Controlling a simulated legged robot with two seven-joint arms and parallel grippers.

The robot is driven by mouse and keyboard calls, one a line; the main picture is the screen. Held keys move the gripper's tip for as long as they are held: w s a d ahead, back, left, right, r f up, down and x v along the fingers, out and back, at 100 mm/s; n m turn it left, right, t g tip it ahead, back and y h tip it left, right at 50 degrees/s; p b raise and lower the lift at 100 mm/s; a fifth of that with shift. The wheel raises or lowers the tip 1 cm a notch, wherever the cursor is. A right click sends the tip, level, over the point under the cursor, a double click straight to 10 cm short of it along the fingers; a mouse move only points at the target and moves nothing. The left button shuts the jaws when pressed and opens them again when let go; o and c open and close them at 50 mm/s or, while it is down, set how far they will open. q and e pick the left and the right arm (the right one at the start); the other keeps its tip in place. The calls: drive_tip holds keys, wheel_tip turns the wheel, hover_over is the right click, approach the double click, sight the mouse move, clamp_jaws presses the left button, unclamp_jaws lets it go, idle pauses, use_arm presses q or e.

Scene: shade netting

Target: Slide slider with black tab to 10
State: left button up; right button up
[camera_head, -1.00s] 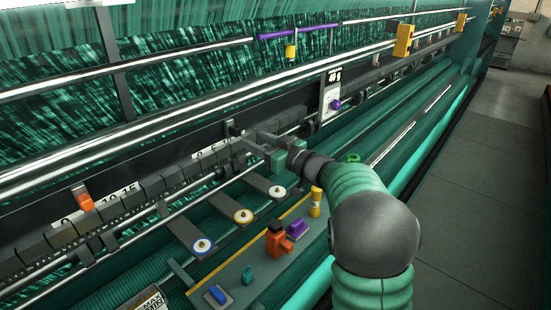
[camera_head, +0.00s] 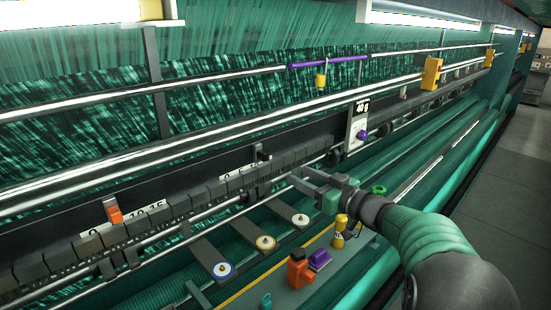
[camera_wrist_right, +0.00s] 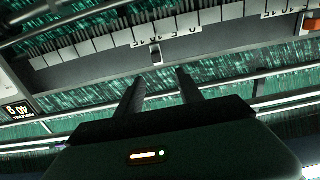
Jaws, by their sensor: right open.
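The slider with the black tab (camera_head: 262,154) sits on the rail at the right part of its white scale (camera_head: 238,171), partly covering the numbers. In the right wrist view a small slider piece (camera_wrist_right: 157,56) stands beside the upside-down scale (camera_wrist_right: 158,35), close to the 10; its exact alignment is hard to tell. My right gripper (camera_head: 297,175) is open and empty, to the right of and a little below the black tab, apart from it. In the wrist view its fingers (camera_wrist_right: 157,82) point toward the slider with a gap. My left gripper is not in view.
A second slider with an orange tab (camera_head: 114,211) is at the left scale (camera_head: 148,212). Discs on arms (camera_head: 265,242) stick out below the rail. A tool shelf holds an orange block (camera_head: 299,270), a purple block (camera_head: 319,260) and a yellow bottle (camera_head: 339,232).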

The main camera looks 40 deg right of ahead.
drive_tip(key=p, duration=0.3)
approach(267, 154)
drive_tip(key=w, duration=0.3)
drive_tip(key=w+p, duration=0.1)
drive_tip(key=w, duration=0.2)
drive_tip(key=w+p, duration=0.1)
drive_tip(key=w, duration=0.1)
drive_tip(key=w+a+p, duration=0.1)
drive_tip(key=w, duration=0.2)
drive_tip(key=shift+w, duration=0.35)
drive_tip(key=shift+f, duration=0.1)
drive_tip(key=shift+d, duration=0.15)
drive_tip(key=shift+c, duration=0.4)
drive_tip(key=shift+s, duration=0.1)
drive_tip(key=shift+c, duration=1.2)
clamp_jaws()
